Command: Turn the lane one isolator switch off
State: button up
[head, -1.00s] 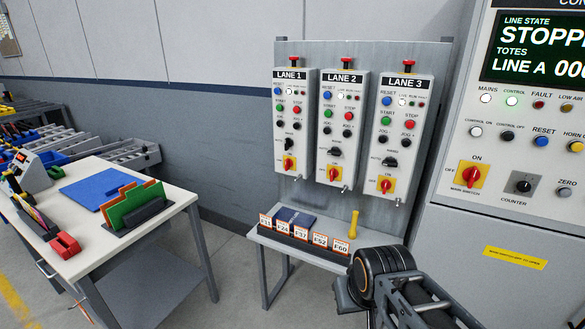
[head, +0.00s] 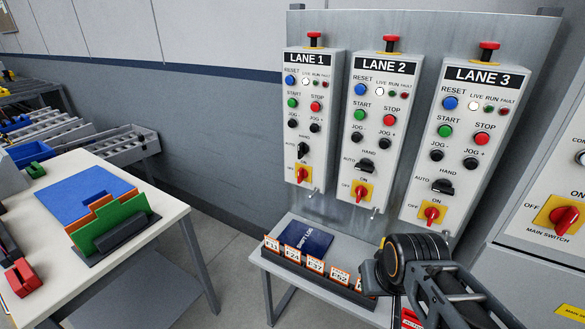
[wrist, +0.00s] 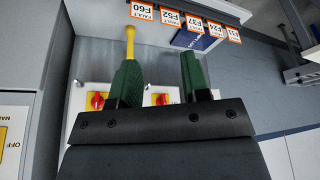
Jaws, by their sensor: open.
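The lane one isolator (head: 303,174) is a red knob on a yellow plate, low on the LANE 1 box (head: 306,120). Its handle looks upright, toward ON. The lane two isolator (head: 361,192) and lane three isolator (head: 431,214) look alike. In the wrist view, which is upside down, my gripper (wrist: 160,57) is open, its two green fingers apart with nothing between them. Two red knobs show behind the fingers; the lane one knob is not clearly seen there. In the head view my arm is at lower right, below the LANE 3 box, and the fingers are not clearly seen.
A small bench (head: 270,262) below the boxes holds a row of fault tags (head: 316,267) and a dark blue book (head: 306,238). A yellow-handled tool (wrist: 130,40) shows beyond the left finger. A table (head: 165,215) stands left; a main-switch cabinet (head: 550,160) stands right.

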aim_at(302, 174)
jog(key=u, duration=0.7)
jog(key=i, duration=0.85)
jog(key=u, duration=0.85)
